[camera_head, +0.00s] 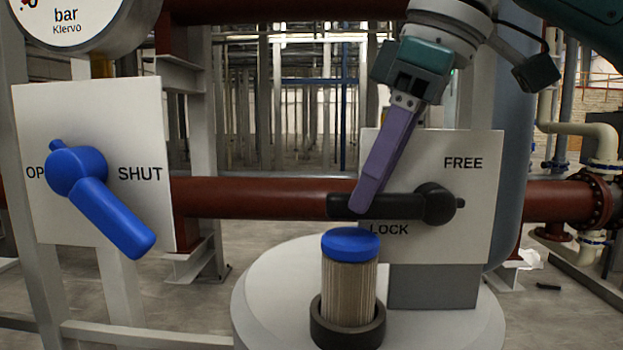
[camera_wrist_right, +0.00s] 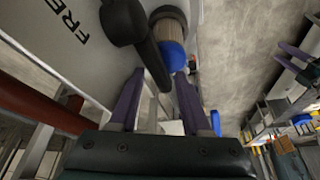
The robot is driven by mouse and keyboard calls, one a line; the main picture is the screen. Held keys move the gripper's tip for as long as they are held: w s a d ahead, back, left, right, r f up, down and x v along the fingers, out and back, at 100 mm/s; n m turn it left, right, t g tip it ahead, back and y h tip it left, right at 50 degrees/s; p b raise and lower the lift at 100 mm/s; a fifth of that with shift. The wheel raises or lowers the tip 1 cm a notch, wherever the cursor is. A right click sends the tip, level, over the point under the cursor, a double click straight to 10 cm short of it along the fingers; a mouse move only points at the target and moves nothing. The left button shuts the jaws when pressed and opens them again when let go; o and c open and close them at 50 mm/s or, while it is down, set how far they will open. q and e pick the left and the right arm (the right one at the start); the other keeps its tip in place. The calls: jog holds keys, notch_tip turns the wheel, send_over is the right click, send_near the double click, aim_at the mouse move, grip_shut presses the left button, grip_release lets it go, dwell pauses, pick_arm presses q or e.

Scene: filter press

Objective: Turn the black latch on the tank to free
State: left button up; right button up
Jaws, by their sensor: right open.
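The black latch (camera_head: 435,204) is mounted on a white panel (camera_head: 470,230) on the tank (camera_head: 265,290). Its lever points left, roughly level, just above the word LOCK; FREE is printed at the upper right. My right gripper (camera_head: 359,207) comes down from above, with one purple finger crossing in front of the lever near its outer end. In the right wrist view, the open fingers (camera_wrist_right: 158,80) stand on either side of the lever (camera_wrist_right: 153,65), with gaps visible. Whether either finger touches it is unclear.
A filter cartridge with a blue cap (camera_head: 350,244) stands in a dark ring (camera_head: 347,333) on the tank, just below the lever's end. A blue valve handle (camera_head: 112,208) on another panel (camera_head: 60,115) is at the left. A red pipe (camera_head: 245,197) runs behind.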

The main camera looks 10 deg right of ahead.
jog(key=shift+w+a+f, duration=0.1)
jog(key=shift+f, duration=0.2)
grip_shut()
dwell(1.3)
